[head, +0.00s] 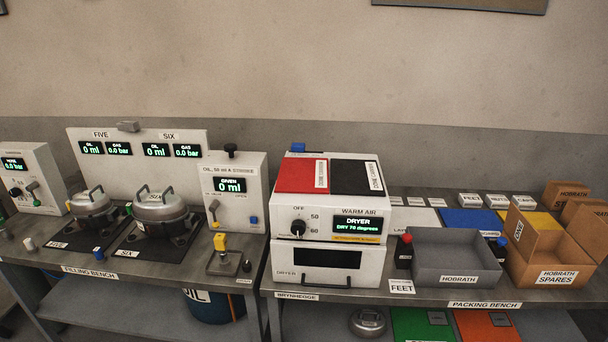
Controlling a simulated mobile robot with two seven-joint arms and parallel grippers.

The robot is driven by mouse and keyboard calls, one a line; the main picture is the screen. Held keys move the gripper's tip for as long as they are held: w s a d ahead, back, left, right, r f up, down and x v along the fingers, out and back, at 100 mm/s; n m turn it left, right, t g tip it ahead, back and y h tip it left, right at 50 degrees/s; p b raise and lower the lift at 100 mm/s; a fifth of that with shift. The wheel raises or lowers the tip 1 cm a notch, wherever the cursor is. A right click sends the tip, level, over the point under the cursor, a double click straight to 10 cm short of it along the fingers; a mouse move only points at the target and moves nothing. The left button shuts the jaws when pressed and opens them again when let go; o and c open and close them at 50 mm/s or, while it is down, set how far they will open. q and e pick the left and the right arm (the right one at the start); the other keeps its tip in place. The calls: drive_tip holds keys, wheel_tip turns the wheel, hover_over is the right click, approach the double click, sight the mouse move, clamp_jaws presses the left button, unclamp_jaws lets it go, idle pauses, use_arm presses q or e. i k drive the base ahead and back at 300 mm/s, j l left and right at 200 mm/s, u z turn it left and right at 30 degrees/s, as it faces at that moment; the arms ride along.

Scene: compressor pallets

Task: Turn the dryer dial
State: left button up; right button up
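The dryer (283,255) is a white box on the bench in the middle of the head view. Its black round dial (298,227) is on the left of the upper front, beside the marks OFF, 50 and 60. I cannot tell for certain which mark the dial points at. The green display (358,225) to its right reads "DRYER", with a line that looks like "DRY 70 degrees". The door below has a dark window and a handle (321,284). Neither of my grippers is in view.
Red (302,175) and black (356,175) pads lie on the dryer. A grey bin (455,272) and cardboard spares box (555,277) stand to the right. The filling bench (60,258) on the left carries two silver compressors (160,207). The space before the dryer front looks clear.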

sight(298, 227)
drive_tip(key=i+l+u, duration=0.2)
drive_tip(key=l, duration=0.2)
drive_tip(key=i+l+u, duration=0.2)
drive_tip(key=l, duration=0.25)
drive_tip(key=l+u, duration=0.2)
drive_tip(key=l, duration=0.25)
drive_tip(key=i+l+u, duration=0.2)
drive_tip(key=l, duration=0.3)
drive_tip(key=l+u, duration=0.2)
drive_tip(key=l, duration=0.25)
